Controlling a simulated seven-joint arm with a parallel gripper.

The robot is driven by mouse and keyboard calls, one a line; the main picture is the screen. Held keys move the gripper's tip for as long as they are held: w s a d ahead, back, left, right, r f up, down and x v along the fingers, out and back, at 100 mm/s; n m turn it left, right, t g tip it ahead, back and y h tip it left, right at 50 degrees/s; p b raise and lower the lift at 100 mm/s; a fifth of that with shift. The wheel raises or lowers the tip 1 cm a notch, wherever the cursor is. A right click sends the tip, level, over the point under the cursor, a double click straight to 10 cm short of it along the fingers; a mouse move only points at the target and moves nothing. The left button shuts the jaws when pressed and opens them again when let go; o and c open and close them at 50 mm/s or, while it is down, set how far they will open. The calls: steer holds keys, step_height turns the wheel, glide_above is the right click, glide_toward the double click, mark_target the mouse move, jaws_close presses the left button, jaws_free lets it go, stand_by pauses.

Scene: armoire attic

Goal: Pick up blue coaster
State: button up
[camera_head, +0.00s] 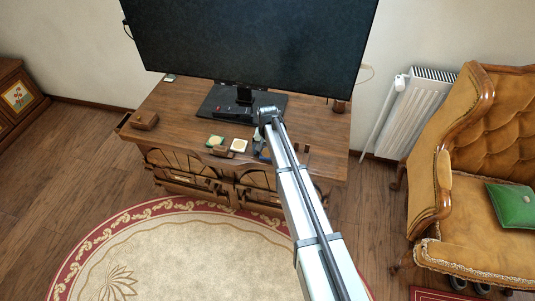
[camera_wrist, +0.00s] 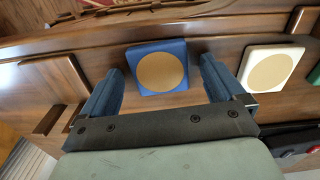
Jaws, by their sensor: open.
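The blue coaster (camera_wrist: 145,51) is a rounded square with a tan round centre. In the wrist view it lies on the wooden surface at the upper middle, beyond and between my two fingers. My gripper (camera_wrist: 165,83) is open and nothing is between its fingertips. The left finger is close to the coaster's left side in the picture; I cannot tell whether they touch. In the head view my gripper (camera_head: 262,150) is over the front part of the wooden desk (camera_head: 180,110), and the coaster is hard to make out there beside it.
A large monitor (camera_head: 250,40) stands at the back. An armchair (camera_head: 470,250) is at the right. Open rug lies in front.

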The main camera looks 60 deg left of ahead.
steer(key=shift+c, duration=0.3)
steer(key=c, duration=1.1)
